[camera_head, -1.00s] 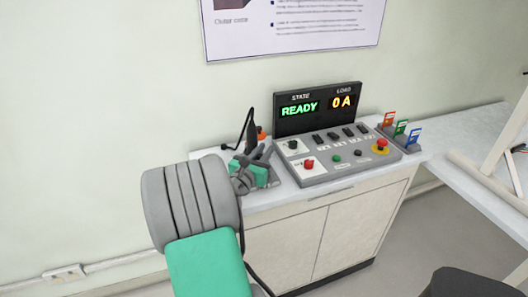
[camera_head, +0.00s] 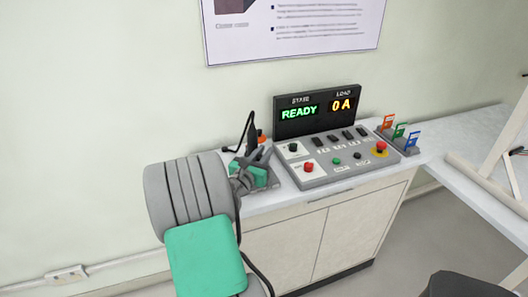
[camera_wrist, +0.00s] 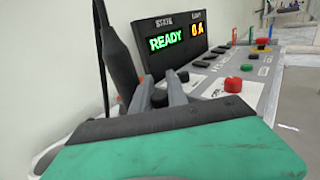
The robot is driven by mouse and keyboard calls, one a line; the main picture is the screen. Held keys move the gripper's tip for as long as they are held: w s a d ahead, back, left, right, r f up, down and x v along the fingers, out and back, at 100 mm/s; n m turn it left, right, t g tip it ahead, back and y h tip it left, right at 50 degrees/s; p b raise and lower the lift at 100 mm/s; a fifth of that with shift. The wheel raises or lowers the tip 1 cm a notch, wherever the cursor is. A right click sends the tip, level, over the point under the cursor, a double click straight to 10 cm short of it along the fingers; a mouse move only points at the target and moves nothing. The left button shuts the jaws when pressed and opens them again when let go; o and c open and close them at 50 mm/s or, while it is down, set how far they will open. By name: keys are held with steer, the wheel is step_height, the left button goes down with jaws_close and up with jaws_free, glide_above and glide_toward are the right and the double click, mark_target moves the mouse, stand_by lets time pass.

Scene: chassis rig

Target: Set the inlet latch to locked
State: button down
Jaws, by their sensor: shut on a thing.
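My gripper (camera_wrist: 161,90) is at the left end of the control console (camera_head: 340,173), low beside its edge. In the wrist view its two grey fingers are closed on a small dark piece (camera_wrist: 160,98), mostly hidden between them. I cannot tell whether this piece is the inlet latch, and no locked mark is readable. The head view shows the gripper (camera_head: 257,158) from behind, with the arm covering part of this spot. A small orange part (camera_head: 261,138) shows just beyond the fingers.
A dark upright handle with a cable (camera_wrist: 118,60) stands close left of the fingers. The console has a black knob (camera_head: 293,147), a red button (camera_head: 308,167) and a yellow-based red button (camera_head: 381,147). Its display (camera_head: 318,108) reads READY and 0 A. Coloured tags (camera_head: 400,130) stand at right.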

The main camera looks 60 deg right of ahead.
mark_target(258, 159)
steer(key=shift+r, duration=0.15)
steer(key=c, duration=1.7)
jaws_free()
steer(key=shift+d, duration=0.15)
steer(key=shift+o, duration=0.6)
steer(key=shift+w+d, duration=0.1)
steer(key=shift+a, duration=0.25)
steer(key=a, duration=0.7)
steer(key=shift+a+b, duration=0.3)
